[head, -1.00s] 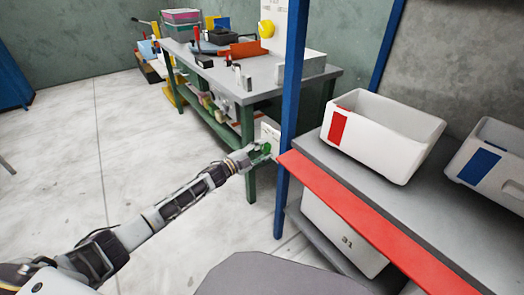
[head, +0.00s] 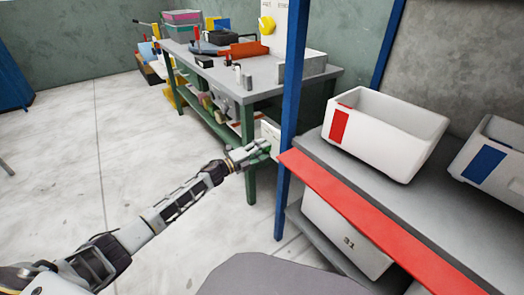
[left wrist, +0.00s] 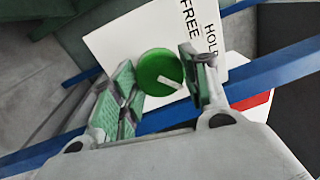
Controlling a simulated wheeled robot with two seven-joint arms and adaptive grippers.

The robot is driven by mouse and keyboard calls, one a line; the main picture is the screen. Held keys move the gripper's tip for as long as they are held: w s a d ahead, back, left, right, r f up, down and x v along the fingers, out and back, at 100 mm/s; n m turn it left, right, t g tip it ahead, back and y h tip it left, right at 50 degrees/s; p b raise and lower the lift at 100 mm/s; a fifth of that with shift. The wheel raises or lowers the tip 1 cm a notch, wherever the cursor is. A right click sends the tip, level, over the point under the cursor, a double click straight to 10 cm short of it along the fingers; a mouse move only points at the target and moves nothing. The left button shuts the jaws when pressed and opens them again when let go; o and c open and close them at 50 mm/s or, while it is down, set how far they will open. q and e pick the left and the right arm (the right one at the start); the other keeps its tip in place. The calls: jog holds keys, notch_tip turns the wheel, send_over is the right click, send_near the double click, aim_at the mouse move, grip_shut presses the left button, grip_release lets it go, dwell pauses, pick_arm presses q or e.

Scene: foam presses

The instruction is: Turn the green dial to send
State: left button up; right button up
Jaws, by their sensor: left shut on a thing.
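The green dial (left wrist: 160,72) is round with a white pointer mark and sits on a white panel (left wrist: 115,40) in the left wrist view. The panel reads FREE and HOLD; I see no word "send". The pointer slants toward the lower right of that picture. My left gripper (left wrist: 160,88) has its green-padded fingers on either side of the dial, shut on it. In the head view my left gripper (head: 263,151) is at the white panel (head: 271,132) beside the blue post, and the dial is hardly distinguishable there. My right gripper is not in view.
A blue post (head: 290,110) stands just right of the gripper. A shelf with a red front edge (head: 375,205) holds a red-marked white bin (head: 390,135) and a blue-marked bin (head: 490,165). A workbench (head: 262,92) with a yellow dial (head: 267,25) above is behind. Floor at left is clear.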

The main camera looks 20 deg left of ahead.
pick_arm(q)
jog(key=shift+f, duration=0.1)
jog(key=o, duration=1)
jog(key=shift+s, duration=0.1)
jog(key=r+v, duration=0.1)
jog(key=v, duration=1)
jog(key=shift+s+a+f, duration=0.25)
jog(key=shift+s+f, duration=0.1)
jog(key=shift+f, duration=0.1)
dwell(0.5)
